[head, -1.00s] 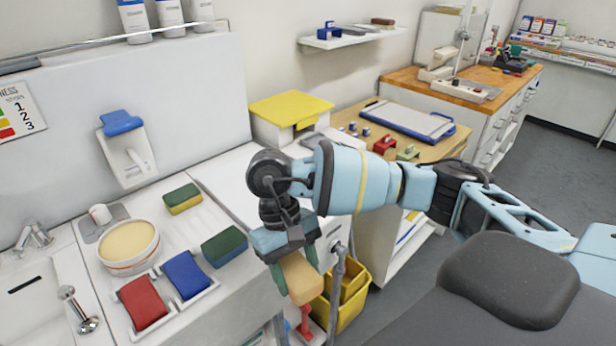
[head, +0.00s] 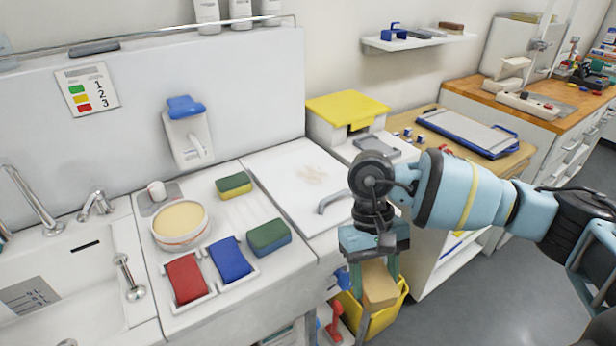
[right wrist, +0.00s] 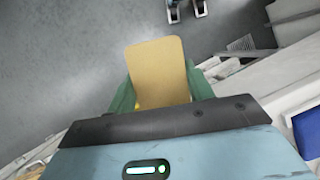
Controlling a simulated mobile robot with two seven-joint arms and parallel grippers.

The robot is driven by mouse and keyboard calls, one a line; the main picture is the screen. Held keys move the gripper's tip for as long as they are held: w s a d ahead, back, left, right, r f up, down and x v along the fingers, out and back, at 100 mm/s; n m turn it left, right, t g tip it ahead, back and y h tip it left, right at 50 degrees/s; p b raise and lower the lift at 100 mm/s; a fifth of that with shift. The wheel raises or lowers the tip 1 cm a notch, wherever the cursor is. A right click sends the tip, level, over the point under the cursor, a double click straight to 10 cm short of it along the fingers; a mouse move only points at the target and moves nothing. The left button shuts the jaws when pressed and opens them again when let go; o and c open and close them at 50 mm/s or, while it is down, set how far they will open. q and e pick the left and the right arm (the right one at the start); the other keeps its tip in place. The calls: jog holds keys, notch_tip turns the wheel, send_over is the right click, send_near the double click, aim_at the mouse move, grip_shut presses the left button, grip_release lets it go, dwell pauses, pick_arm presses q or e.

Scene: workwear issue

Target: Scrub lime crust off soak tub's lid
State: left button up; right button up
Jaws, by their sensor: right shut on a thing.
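The soak tub's lid (head: 285,185) is a flat white panel set in the counter, with a grey handle (head: 333,199) near its front right. A faint tan patch of crust (head: 309,175) shows on its far part. My right gripper (head: 378,290) is shut on a tan sponge-like block (head: 380,286), in front of the counter and to the right of the lid, apart from it. In the right wrist view the block (right wrist: 158,72) sticks out between the green fingers, with grey floor behind. My left gripper is not in view.
A yellow bin (head: 352,318) stands below my right gripper. A yellow-topped box (head: 346,106) stands behind the lid.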

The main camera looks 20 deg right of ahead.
jog(key=w+x, duration=0.1)
jog(key=x, duration=1.3)
jog(key=shift+w+f, duration=0.25)
jog(key=shift+f, duration=0.2)
